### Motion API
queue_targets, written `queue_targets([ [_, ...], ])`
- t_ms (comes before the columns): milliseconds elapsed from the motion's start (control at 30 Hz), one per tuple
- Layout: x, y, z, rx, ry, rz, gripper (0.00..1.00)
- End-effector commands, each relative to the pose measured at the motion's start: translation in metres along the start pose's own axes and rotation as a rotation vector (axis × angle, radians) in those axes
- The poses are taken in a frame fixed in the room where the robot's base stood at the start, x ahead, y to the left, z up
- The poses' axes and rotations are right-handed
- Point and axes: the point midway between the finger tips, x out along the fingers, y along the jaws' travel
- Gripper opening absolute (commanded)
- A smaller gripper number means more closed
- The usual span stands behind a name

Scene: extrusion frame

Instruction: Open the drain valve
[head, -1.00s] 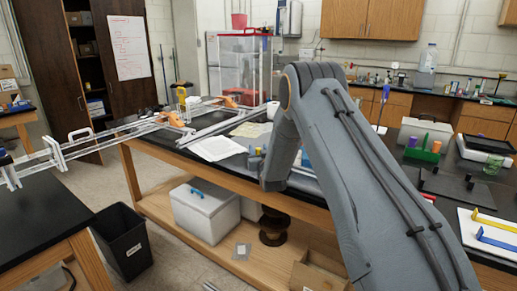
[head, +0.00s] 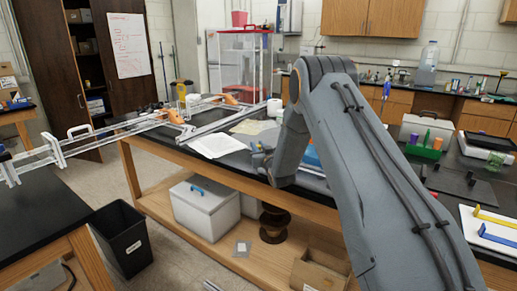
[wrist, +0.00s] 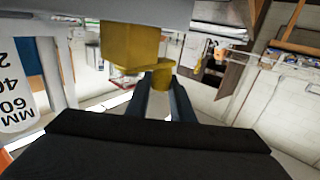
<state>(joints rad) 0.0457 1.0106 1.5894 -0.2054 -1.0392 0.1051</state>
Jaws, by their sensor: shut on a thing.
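In the wrist view, a yellow fitting (wrist: 128,45), which I take to be the drain valve, sits below a pale grey surface at the top of the picture. It has a blocky upper body and a smaller yellow lower part (wrist: 161,74). My gripper (wrist: 161,82) reaches up to that lower part with its two dark fingers, one on each side, and is shut on it. How far the valve is turned I cannot tell.
A white plate with an upside-down MM scale (wrist: 15,92) stands close at the left in the wrist view. In the head view, the black-topped bench (head: 160,142) holds metal rails (head: 205,122) and papers (head: 215,145). A black bin (head: 122,240) stands on the floor.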

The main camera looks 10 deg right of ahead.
Motion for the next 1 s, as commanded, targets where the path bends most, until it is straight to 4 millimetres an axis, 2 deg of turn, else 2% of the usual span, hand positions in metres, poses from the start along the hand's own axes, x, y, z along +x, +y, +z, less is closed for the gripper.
queue_targets([
  [400,-0.009,-0.006,-0.001,0.000,0.004,-0.232,0.00],
  [800,-0.011,-0.008,-0.001,0.000,0.001,-0.256,0.00],
  [833,-0.011,-0.008,-0.002,0.000,0.001,-0.256,0.22],
  [933,-0.011,-0.008,-0.001,0.000,0.001,-0.255,0.39],
  [1000,-0.011,-0.008,-0.001,0.000,0.001,-0.255,0.40],
])
